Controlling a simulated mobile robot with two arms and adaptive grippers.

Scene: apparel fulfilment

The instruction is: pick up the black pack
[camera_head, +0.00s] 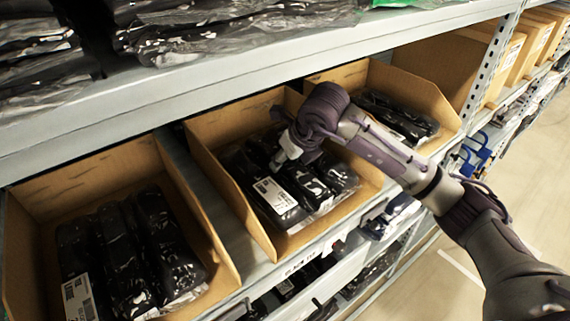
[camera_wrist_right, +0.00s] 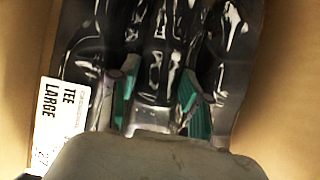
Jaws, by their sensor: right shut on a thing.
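Black packs in clear plastic lie side by side in the middle cardboard bin (camera_head: 236,122). My right gripper (camera_head: 284,158) reaches down into this bin. In the right wrist view its green-lined fingers (camera_wrist_right: 157,92) are closed on the sides of the middle black pack (camera_wrist_right: 158,55), which still lies among its neighbours. A white label (camera_wrist_right: 58,118) reading TEE LARGE shows on the pack to the left. The gripper body hides the near end of the held pack. My left gripper is not in view.
A left bin with black packs (camera_head: 123,255) and a right bin with black packs (camera_head: 395,115) flank the middle one. A metal shelf edge (camera_head: 200,88) runs overhead with wrapped garments on it. Lower shelves hold more packs. Open floor (camera_head: 425,285) lies at right.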

